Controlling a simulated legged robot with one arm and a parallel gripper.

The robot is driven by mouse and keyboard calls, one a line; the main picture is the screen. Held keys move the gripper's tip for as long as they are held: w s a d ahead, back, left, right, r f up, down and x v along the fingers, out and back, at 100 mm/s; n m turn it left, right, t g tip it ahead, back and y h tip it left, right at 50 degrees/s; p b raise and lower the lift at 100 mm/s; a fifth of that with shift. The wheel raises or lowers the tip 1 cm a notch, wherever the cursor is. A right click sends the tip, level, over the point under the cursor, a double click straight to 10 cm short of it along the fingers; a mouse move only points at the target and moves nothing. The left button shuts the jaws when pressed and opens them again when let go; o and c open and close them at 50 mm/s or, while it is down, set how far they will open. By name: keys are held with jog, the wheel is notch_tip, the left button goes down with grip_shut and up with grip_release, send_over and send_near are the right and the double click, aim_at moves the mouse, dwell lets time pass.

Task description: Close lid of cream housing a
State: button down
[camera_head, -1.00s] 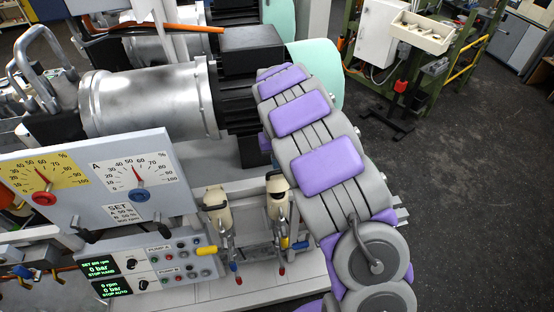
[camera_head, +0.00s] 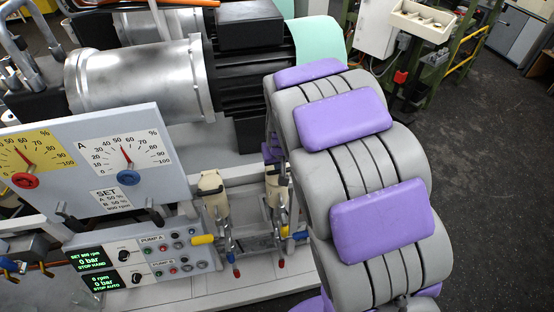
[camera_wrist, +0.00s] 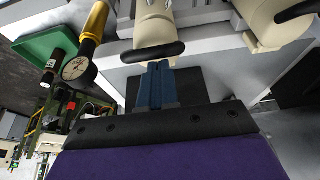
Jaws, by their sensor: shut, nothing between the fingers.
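Two cream housings stand side by side in the head view, a left one (camera_head: 211,186) and a right one (camera_head: 273,187), the right one partly covered by my arm. The wrist view shows one cream housing (camera_wrist: 152,26) straight ahead with a black bar (camera_wrist: 150,53) across its near end, and a second (camera_wrist: 272,22) at upper right. I cannot tell which is housing a or how its lid stands. My gripper (camera_wrist: 157,68) has its blue fingers together and empty, their tips just below the black bar in the picture; contact is unclear. The head view hides the gripper behind my arm.
A round gauge (camera_wrist: 75,68) and yellow-ended pipe (camera_wrist: 95,22) are left of the fingers in the wrist view. A dial panel (camera_head: 85,160) and a pump control box (camera_head: 140,255) stand left of the housings. Open floor (camera_head: 480,190) lies right.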

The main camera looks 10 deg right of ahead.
jog(key=shift+s+f+b, duration=0.75)
jog(key=shift+s+f, duration=0.55)
jog(key=shift+f, duration=0.25)
jog(key=p+v, duration=0.1)
jog(key=v, duration=1.2)
jog(key=s+f+g+b, duration=0.3)
jog(key=s+f+b, duration=0.1)
jog(key=s, duration=1)
jog(key=s+f+g+b, duration=0.3)
jog(key=s+f+b, duration=0.1)
jog(key=s, duration=1)
jog(key=shift+s+d, duration=0.15)
jog(key=shift+d, duration=0.1)
